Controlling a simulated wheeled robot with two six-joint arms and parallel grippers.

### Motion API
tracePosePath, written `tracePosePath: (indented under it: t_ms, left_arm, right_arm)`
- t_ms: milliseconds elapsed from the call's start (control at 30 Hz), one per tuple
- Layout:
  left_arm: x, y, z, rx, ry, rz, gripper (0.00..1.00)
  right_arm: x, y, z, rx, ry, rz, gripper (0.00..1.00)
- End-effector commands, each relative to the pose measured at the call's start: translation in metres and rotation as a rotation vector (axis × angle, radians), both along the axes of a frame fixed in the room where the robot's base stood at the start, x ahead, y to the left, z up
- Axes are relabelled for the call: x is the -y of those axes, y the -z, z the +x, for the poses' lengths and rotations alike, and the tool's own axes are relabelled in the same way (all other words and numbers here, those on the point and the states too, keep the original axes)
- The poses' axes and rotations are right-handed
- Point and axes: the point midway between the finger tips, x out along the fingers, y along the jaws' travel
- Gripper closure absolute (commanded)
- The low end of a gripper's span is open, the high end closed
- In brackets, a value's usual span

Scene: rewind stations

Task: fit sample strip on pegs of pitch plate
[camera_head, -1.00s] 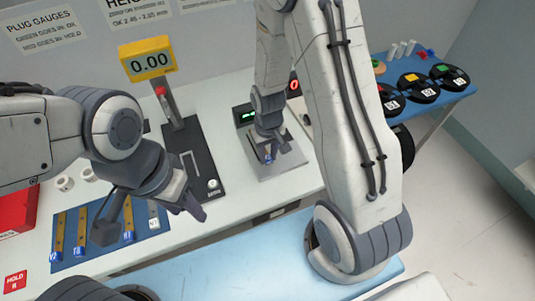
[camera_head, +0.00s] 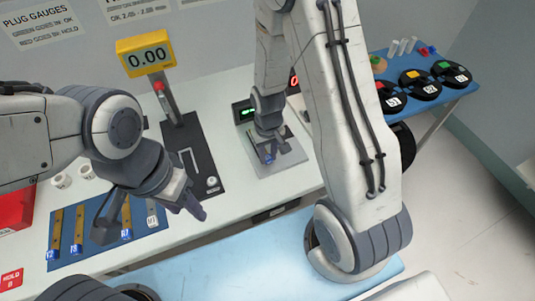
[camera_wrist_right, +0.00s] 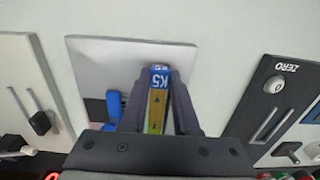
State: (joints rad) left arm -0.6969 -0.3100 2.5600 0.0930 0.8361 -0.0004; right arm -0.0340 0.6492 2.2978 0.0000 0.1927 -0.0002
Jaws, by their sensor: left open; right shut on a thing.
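The sample strip (camera_wrist_right: 157,100) is a narrow brass-coloured bar with a blue end marked K5. My right gripper (camera_wrist_right: 158,82) is shut on it, with a finger along each side. The pitch plate (camera_wrist_right: 125,55) is a pale grey plate under the strip in the right wrist view; it also shows in the head view (camera_head: 283,165), below my right gripper (camera_head: 269,153). The pegs are not clearly visible, and I cannot tell whether the strip touches the plate. My left gripper (camera_head: 150,212) is open and empty above the blue mat.
The blue mat (camera_head: 92,250) holds several other labelled strips. A dark gauge stand (camera_head: 192,160) with a yellow 0.00 display (camera_head: 146,54) stands left of the plate. A red bin (camera_head: 14,220) is at far left. A blue side table (camera_head: 455,100) carries black reels.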

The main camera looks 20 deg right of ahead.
Motion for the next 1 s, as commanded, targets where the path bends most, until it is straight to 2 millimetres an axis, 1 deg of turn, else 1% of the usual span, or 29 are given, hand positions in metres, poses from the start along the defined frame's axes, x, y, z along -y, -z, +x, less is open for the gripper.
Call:
tracePosePath:
  t_ms: [200, 233, 267, 300, 333, 600, 733, 867, 1000]
  left_arm:
    - [0.000, 0.005, 0.000, 0.000, 0.000, 0.000, 0.50]
    - [0.000, 0.005, 0.000, 0.000, 0.000, 0.000, 0.50]
    - [0.000, 0.004, 0.000, 0.000, 0.000, 0.000, 0.50]
    - [0.000, 0.004, 0.000, 0.000, 0.000, 0.000, 0.50]
    - [0.000, 0.004, 0.000, 0.000, 0.000, 0.000, 0.50]
    - [0.000, 0.004, 0.000, 0.000, 0.000, 0.000, 0.50]
    - [0.000, 0.004, 0.000, 0.000, 0.000, 0.000, 0.50]
    - [0.000, 0.005, 0.000, 0.000, 0.000, 0.000, 0.50]
    - [0.000, 0.005, 0.000, 0.000, 0.000, 0.000, 0.50]
  right_arm:
    - [0.000, 0.007, 0.000, 0.000, 0.000, 0.000, 1.00]
    - [0.000, 0.006, 0.000, 0.000, 0.000, 0.000, 0.67]
    - [0.000, 0.006, 0.000, 0.000, 0.000, 0.000, 0.56]
    - [0.000, 0.005, 0.000, 0.000, 0.000, 0.000, 0.40]
    - [0.000, 0.005, 0.000, 0.000, 0.000, 0.000, 0.36]
    - [0.000, 0.005, 0.000, 0.000, 0.000, 0.000, 0.36]
    - [0.000, -0.002, 0.001, 0.003, 0.000, 0.000, 0.36]
    - [0.000, -0.021, 0.001, 0.007, 0.000, 0.000, 0.36]
    - [0.000, -0.049, 0.002, 0.008, 0.000, 0.000, 0.36]
